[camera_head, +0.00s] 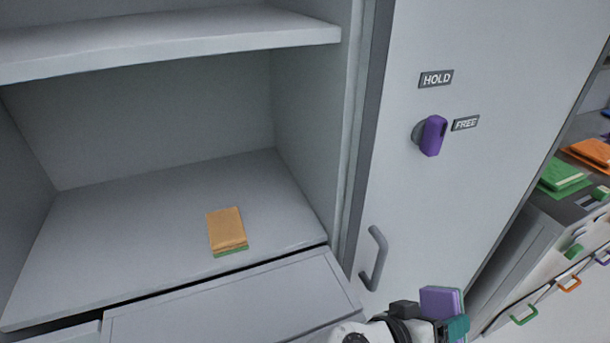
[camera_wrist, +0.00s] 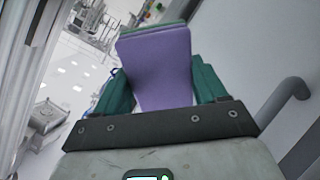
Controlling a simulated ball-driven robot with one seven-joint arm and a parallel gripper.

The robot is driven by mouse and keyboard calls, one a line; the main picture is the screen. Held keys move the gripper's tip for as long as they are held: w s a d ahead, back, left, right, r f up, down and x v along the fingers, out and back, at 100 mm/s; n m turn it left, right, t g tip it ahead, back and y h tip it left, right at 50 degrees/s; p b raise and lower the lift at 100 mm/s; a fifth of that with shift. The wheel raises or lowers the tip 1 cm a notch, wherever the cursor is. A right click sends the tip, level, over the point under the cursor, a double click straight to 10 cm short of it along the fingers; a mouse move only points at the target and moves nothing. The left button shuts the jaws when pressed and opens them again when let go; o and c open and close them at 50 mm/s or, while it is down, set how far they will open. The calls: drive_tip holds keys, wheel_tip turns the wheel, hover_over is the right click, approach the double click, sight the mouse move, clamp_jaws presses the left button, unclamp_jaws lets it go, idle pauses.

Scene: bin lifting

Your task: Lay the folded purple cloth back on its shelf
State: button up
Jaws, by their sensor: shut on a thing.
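The folded purple cloth (camera_head: 441,300) is at the bottom of the head view, held upright in my gripper (camera_head: 437,322) in front of the grey cabinet door. In the wrist view the purple cloth (camera_wrist: 160,65) stands between the two green fingers of my gripper (camera_wrist: 162,90), with a green layer showing along its top edge. An open grey shelf (camera_head: 120,225) is at the left of the head view, away from my gripper. A folded orange cloth (camera_head: 227,228) with a green edge lies on that shelf.
The cabinet door (camera_head: 470,90) carries a purple knob (camera_head: 433,136), HOLD and FREE labels, and a bar handle (camera_head: 374,258) close to my gripper. An upper shelf board (camera_head: 170,42) spans the upper left. Green (camera_head: 563,174) and orange (camera_head: 592,151) cloths lie on a counter at right.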

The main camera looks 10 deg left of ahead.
drive_tip(key=s+a+r+m+g+y, duration=0.4)
drive_tip(key=a+r+m, duration=0.3)
drive_tip(key=m, duration=0.6)
drive_tip(key=s+a+r+m+g+y, duration=0.4)
drive_tip(key=s+a+r+m+y, duration=0.2)
drive_tip(key=m, duration=0.8)
drive_tip(key=shift+s+a+r+y, duration=0.2)
drive_tip(key=shift+a+r+y, duration=0.2)
drive_tip(key=shift+a+r, duration=0.2)
drive_tip(key=shift+s+a+r+m, duration=0.2)
drive_tip(key=shift+a+m, duration=0.05)
drive_tip(key=shift+m, duration=0.05)
